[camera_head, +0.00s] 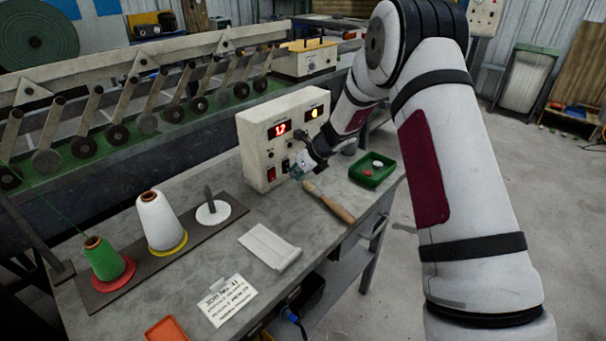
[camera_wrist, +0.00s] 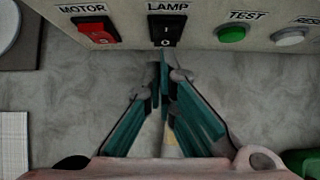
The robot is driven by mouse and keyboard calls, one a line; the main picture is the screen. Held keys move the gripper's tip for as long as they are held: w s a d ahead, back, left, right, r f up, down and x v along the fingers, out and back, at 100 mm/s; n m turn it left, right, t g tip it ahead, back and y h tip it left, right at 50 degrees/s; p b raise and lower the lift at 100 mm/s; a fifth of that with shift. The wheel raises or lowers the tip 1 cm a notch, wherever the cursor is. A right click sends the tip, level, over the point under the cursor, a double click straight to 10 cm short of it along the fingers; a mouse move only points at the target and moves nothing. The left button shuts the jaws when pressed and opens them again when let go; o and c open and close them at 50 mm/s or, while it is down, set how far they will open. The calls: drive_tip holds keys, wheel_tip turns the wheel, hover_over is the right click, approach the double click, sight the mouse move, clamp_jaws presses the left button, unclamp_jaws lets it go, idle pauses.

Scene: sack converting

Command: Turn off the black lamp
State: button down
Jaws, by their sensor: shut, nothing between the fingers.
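The black rocker switch (camera_wrist: 167,30) sits under the label LAMP on the front of a cream control box (camera_head: 258,140). Its I mark is above and its 0 mark below; I cannot tell which half is pressed. My gripper (camera_wrist: 164,58) is shut and empty, its teal fingertips just in front of the switch's lower 0 end. Whether they touch it is unclear. In the head view my gripper (camera_head: 297,173) is low at the box front and partly hides the switches. An amber light (camera_head: 313,113) glows on the box beside a red lit display (camera_head: 279,130).
A red MOTOR switch (camera_wrist: 97,30) is left of the black one; a green TEST button (camera_wrist: 232,34) and a white button (camera_wrist: 289,38) are right. A wooden-handled tool (camera_head: 331,203) lies below my gripper. A green tray (camera_head: 372,170) stands right, thread cones left.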

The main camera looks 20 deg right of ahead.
drive_tip(key=shift+w+a, duration=0.15)
drive_tip(key=shift+w+a+f+b, duration=0.15)
drive_tip(key=shift+w+f+b, duration=0.1)
drive_tip(key=shift+w+b, duration=0.05)
idle(0.3)
drive_tip(key=shift+r, duration=0.2)
drive_tip(key=shift+r+p, duration=0.6)
drive_tip(key=shift+r, duration=0.1)
